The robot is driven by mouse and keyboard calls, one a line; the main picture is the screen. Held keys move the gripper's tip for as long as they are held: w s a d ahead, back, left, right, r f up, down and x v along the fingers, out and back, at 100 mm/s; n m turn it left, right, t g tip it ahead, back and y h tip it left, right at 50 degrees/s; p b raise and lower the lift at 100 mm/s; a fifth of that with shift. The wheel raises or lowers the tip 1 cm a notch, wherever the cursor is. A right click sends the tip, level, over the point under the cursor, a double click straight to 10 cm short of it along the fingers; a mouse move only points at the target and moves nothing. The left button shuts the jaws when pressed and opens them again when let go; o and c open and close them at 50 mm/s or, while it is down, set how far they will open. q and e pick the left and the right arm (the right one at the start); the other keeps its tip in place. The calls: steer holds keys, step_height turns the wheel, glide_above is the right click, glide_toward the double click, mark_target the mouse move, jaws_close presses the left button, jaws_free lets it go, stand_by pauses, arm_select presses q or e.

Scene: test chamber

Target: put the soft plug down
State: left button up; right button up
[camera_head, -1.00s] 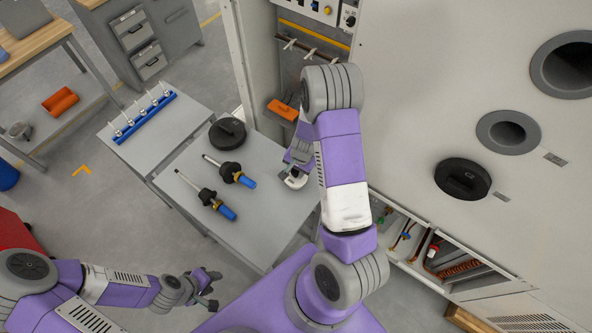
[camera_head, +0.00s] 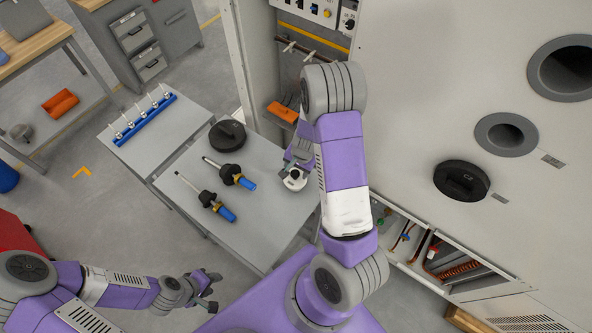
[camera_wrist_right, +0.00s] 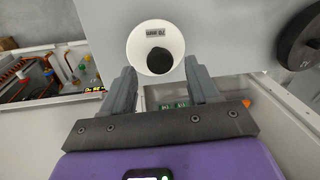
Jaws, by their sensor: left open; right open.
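The soft plug (camera_head: 295,182) looks like a white round piece with a dark knob. It appears to rest on the grey table near its right edge. In the right wrist view the plug (camera_wrist_right: 137,45) shows its pale round face, a small label and the black knob, just beyond the fingertips. My right gripper (camera_head: 299,163) is open above it, with a finger on either side of the knob in the wrist view. Whether a finger touches the plug, I cannot tell. My left gripper (camera_head: 210,287) is open and empty, low and left of the table.
The table (camera_head: 262,212) also holds a black disc with a handle (camera_head: 228,134) and two blue-ended tools (camera_head: 237,176). A blue rack (camera_head: 145,118) stands on the side table. The white panel at right has open round ports (camera_head: 507,133) and a black plug (camera_head: 462,180).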

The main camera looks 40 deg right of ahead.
mark_target(300, 181)
step_height(300, 181, up, 9)
steer(key=s+p, duration=0.2)
steer(key=p, duration=0.1)
steer(key=s+a+f+n, duration=0.2)
steer(key=a+f+n, duration=0.1)
steer(key=a, duration=0.3)
steer(key=s+a+f+n+g+y, duration=0.1)
steer(key=s+a+f+n, duration=0.1)
steer(key=a+f, duration=0.3)
steer(key=s+a+f+n+y, duration=0.1)
steer(key=s+a+f+n, duration=0.2)
steer(key=s+a+f, duration=0.1)
steer(key=shift+s+a+f+n+g+b, duration=0.15)
steer(key=shift+a+f, duration=0.1)
steer(key=shift+a, duration=0.45)
steer(key=shift+w+a+f+n+g+b, duration=0.15)
steer(key=shift+a+f, duration=0.1)
steer(key=shift+a, duration=0.4)
steer(key=shift+n+y, duration=0.8)
steer(key=a, duration=0.1)
steer(key=s+a, duration=0.1)
steer(key=a, duration=0.1)
steer(key=s+a, duration=0.1)
steer(key=a, duration=0.1)
steer(key=shift+f, duration=0.15)
steer(key=shift+s+a, duration=0.15)
steer(key=shift+a, duration=0.15)
